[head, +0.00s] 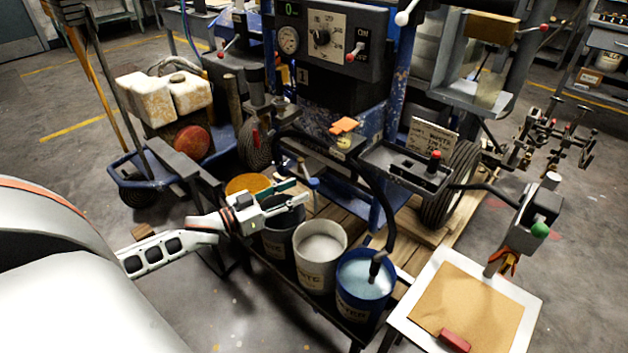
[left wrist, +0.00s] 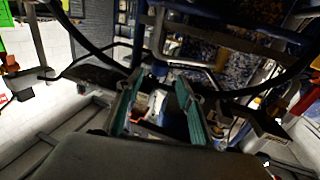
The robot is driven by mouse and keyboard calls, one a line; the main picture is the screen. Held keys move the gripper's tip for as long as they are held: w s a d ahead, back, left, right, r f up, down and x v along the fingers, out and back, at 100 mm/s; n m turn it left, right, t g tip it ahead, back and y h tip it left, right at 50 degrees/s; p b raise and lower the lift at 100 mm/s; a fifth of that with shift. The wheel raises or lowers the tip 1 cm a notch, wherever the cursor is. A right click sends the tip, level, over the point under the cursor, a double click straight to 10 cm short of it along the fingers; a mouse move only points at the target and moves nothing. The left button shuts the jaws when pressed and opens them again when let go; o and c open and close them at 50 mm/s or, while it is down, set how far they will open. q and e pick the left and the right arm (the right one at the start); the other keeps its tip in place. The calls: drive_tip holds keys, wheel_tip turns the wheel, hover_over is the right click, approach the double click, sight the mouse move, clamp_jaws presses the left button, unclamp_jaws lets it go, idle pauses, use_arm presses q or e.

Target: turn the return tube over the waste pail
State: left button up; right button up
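My left gripper (head: 298,193) is above the dark pail (head: 278,240). In the left wrist view its teal fingers (left wrist: 160,85) stand apart with nothing clearly held between them. A small blue-topped tube (head: 312,184) stands just beyond the fingertips; I cannot tell for certain whether it is the return tube. A thick black hose (head: 385,205) hangs into the blue pail (head: 358,305) of pale liquid, its dark end (head: 375,268) low in it. A white pail (head: 320,262) stands between the dark and blue pails; its label is hard to read. My right gripper is not in view.
A yellow-orange topped container (head: 248,184) is behind my left gripper. The striper's control box (head: 332,40) and black tray (head: 405,168) rise behind the pails. A white-framed brown board (head: 465,308) with a red block (head: 455,341) is at front right. Floor is clear at lower left.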

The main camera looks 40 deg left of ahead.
sight(314, 184)
use_arm(q)
drive_tip(key=shift+b+x, duration=0.6)
drive_tip(key=shift+x, duration=2.8)
drive_tip(key=shift+f, duration=0.1)
drive_tip(key=shift+c, duration=0.5)
clamp_jaws()
